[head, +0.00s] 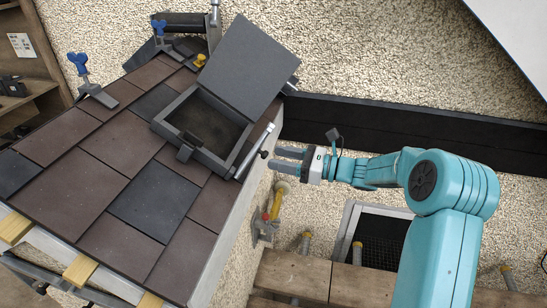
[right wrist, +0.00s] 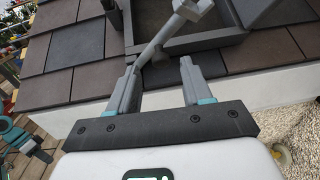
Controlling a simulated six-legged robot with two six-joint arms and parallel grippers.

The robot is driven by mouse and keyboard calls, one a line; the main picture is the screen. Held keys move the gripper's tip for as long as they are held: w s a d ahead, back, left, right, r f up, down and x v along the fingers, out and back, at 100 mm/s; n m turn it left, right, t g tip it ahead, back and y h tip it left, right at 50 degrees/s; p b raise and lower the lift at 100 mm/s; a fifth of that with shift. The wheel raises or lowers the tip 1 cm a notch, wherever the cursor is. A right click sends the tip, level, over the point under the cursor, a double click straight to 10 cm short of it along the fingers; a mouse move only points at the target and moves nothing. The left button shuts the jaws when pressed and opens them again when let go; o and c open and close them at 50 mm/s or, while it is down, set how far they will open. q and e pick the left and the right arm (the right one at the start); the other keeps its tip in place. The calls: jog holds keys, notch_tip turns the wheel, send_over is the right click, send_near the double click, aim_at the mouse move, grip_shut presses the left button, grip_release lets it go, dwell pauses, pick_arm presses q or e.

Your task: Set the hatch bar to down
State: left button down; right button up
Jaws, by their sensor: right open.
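The roof hatch (head: 243,148) is a dark grey frame in the tiled roof, its lid (head: 239,62) raised. The hatch bar (head: 256,151) is a light grey rod slanting along the frame's right side. In the right wrist view, the bar (right wrist: 165,38) slants from a pivot block at the upper right towards the left fingertip. My right gripper (head: 276,160) is open just right of the bar. In the right wrist view, the gripper (right wrist: 160,65) has its fingers apart, with nothing clearly held; whether the left finger touches the bar I cannot tell. My left gripper is not in view.
Brown and dark tiles (head: 112,146) surround the hatch. Blue-handled clamps (head: 82,72) and a yellow piece (head: 199,60) sit along the upper roof edge. A dark beam (head: 400,124) runs along the wall behind my right arm. A wooden deck (head: 298,276) lies below.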

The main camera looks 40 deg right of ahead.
jog(key=shift+x, duration=1.2)
jog(key=shift+c, duration=0.3)
grip_shut()
